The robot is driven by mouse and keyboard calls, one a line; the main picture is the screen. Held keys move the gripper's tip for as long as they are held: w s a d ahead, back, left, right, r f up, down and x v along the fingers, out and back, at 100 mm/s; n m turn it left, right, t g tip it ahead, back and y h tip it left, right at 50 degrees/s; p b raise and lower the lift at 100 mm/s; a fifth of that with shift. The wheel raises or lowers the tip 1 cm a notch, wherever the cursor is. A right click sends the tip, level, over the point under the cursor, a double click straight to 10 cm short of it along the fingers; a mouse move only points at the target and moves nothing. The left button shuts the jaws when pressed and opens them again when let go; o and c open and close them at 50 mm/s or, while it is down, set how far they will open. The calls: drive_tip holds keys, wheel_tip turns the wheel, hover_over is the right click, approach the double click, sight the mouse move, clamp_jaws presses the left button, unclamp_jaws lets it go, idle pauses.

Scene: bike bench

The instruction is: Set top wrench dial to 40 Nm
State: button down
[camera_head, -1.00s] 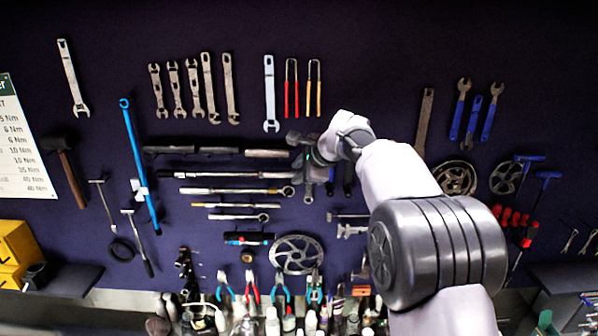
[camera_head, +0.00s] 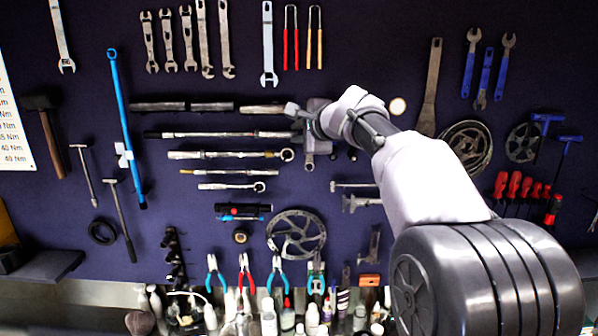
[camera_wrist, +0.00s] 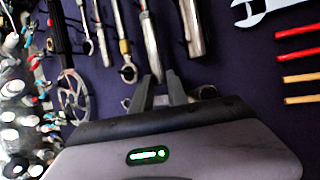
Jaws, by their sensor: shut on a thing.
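The top wrench (camera_head: 230,134) is a long horizontal torque wrench with a dark handle at left and a shiny shaft. In the wrist view its shaft (camera_wrist: 150,45) runs down to my fingertips. My gripper (camera_head: 300,121) is at the wrench's right end in the head view. In the wrist view my gripper (camera_wrist: 160,82) has its two dark fingers close together at that end, shut on it. The fingers and wrist hide the end. The dial and its scale cannot be read in either view.
Just above is a row of dark bars (camera_head: 212,106); just below is a ring-headed wrench (camera_head: 230,155). Open-ended spanners (camera_head: 187,38) hang above. A brake disc (camera_head: 297,235) and pliers (camera_head: 244,272) hang below. Bottles (camera_head: 268,317) stand along the bottom.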

drive_tip(key=shift+w+f+n+t+y+b, duration=0.1)
drive_tip(key=shift+f+n+t+y+b, duration=0.7)
drive_tip(key=shift+b, duration=3.45)
drive_tip(key=shift+n+t+y+b, duration=1)
drive_tip(key=shift+t+b, duration=1.15)
drive_tip(key=shift+b, duration=2.15)
drive_tip(key=shift+w+f+n+t+y+b, duration=0.1)
drive_tip(key=shift+f+n+t+y+b, duration=0.7)
drive_tip(key=shift+b, duration=3.45)
drive_tip(key=shift+s+r+t, duration=0.1)
drive_tip(key=shift+r+t, duration=0.3)
drive_tip(key=shift+t, duration=0.45)
drive_tip(key=c, duration=1.3)
unclamp_jaws()
drive_tip(key=shift+f, duration=0.15)
